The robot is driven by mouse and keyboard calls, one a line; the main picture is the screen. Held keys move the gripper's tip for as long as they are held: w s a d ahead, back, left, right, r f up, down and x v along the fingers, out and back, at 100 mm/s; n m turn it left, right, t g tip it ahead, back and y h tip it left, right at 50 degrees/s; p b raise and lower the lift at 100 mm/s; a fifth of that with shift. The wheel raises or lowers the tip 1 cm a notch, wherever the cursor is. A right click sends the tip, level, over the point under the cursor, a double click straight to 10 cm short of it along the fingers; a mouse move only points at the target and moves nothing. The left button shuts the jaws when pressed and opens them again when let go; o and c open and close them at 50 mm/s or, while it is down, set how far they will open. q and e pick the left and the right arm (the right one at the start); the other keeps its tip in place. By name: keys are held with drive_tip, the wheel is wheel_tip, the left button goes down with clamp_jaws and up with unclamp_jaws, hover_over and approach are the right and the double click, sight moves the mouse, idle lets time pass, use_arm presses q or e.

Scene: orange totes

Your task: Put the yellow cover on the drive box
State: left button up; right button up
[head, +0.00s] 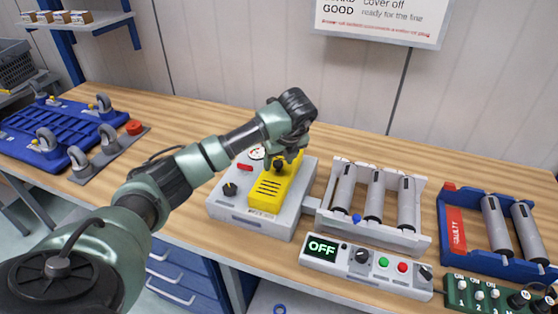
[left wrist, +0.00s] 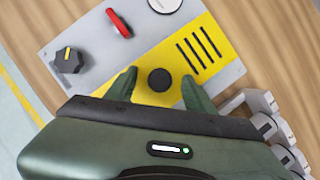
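The yellow cover (head: 268,190), with dark slots and a black knob, sits on the right part of the grey drive box (head: 228,212). In the left wrist view the cover (left wrist: 207,50) lies along the box top (left wrist: 90,62). My left gripper (head: 284,160) is over the cover's far part. In the left wrist view its two fingers (left wrist: 160,92) are open on either side of the black knob (left wrist: 160,80), with a gap on each side. The gripper hides the knob in the head view. My right gripper is not in view.
A grey roller frame (head: 420,236) stands right of the box. A control panel reading OFF (head: 322,247) is in front of it. A blue roller unit marked FAULTY (head: 456,230) is at the right. Blue castor plates (head: 55,135) lie at the left.

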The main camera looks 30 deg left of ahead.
use_arm(q)
drive_tip(key=b+v, duration=0.2)
drive_tip(key=v, duration=0.5)
drive_tip(key=shift+r, duration=0.4)
drive_tip(key=shift+s, duration=0.1)
